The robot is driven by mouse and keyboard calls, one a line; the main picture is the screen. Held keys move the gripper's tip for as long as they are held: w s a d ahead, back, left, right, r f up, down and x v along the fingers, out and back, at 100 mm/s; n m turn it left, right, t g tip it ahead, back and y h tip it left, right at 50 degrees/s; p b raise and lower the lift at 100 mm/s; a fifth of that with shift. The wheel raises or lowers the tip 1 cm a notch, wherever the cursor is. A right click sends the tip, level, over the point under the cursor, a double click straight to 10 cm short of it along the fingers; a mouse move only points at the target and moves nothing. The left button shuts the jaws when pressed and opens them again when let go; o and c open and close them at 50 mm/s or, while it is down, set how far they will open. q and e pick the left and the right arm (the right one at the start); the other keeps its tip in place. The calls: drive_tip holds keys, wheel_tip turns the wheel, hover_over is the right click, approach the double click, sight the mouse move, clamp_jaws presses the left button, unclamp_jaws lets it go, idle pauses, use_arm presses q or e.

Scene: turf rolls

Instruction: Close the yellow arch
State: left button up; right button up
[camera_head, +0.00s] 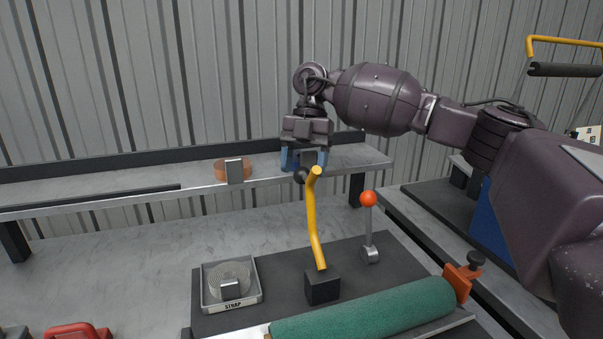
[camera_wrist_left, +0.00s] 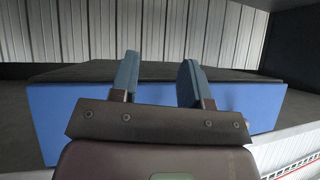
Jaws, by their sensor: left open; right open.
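The yellow arch (camera_head: 314,225) is a bent yellow tube. It rises from a black block (camera_head: 322,289) on a dark mat, and its upper end stands up beside a small black knob (camera_head: 300,177). My right gripper (camera_head: 305,162) points down at the arch's upper end with its blue fingers apart. The fingers are close to the knob and the tube end; I cannot tell whether they touch. My left gripper (camera_wrist_left: 158,75) shows only in the left wrist view. It is open and empty, facing a blue panel (camera_wrist_left: 85,115) with a dark top.
A green turf roll (camera_head: 365,310) lies in front of the arch, with an orange clamp (camera_head: 457,281) at its end. An orange-knobbed lever (camera_head: 369,225) stands right of the arch. A strap tray (camera_head: 205,300) sits left. A shelf (camera_head: 120,205) runs behind. Another yellow bar (camera_head: 565,40) is at upper right.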

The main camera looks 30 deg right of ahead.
drive_tip(key=shift+x, duration=0.85)
drive_tip(key=shift+r, duration=0.1)
clamp_jaws()
